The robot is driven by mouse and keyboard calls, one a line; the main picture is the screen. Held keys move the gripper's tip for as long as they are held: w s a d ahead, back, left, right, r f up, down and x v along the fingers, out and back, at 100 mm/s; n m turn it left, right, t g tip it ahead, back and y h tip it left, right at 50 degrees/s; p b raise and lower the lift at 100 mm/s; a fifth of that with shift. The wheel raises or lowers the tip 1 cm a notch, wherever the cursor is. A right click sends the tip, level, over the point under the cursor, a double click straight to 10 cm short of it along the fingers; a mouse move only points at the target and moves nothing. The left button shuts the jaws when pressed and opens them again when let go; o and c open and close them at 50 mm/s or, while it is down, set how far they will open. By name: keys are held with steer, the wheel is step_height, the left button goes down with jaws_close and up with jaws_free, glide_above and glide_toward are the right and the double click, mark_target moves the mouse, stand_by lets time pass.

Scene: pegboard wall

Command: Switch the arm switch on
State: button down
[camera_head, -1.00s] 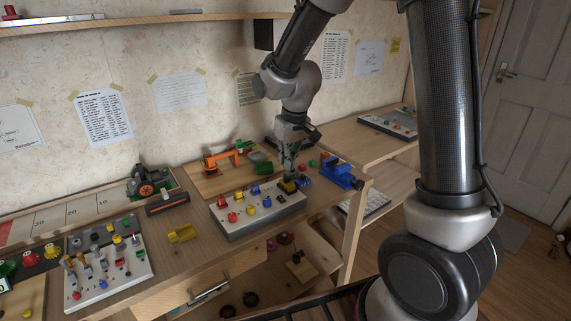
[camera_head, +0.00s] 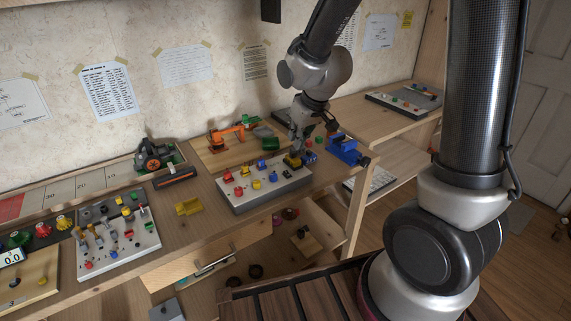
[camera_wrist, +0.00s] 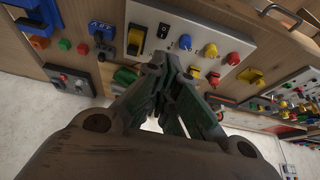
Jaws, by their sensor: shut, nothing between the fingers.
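A light-grey switch panel (camera_head: 238,203) lies on the bench with red, yellow and blue controls. At its right end is a yellow piece (camera_head: 291,161) that looks like a switch cover; it shows as a yellow part (camera_wrist: 134,42) in the wrist view. I cannot read any label marking the arm switch, nor tell whether it is on. My gripper (camera_head: 298,152) is just above the yellow piece, partly hiding it; contact cannot be told. In the wrist view my gripper's fingers (camera_wrist: 165,68) are together and empty, near the panel's edge.
A blue vise (camera_head: 343,150) stands right of the panel. Behind it is an orange toy arm (camera_head: 226,133) on a wooden board. A yellow tray (camera_head: 188,207) and a second switch panel (camera_head: 135,245) lie to the left. A drawer (camera_head: 205,264) sits below the bench edge.

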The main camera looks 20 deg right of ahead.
mark_target(287, 174)
steer(key=x, duration=1.4)
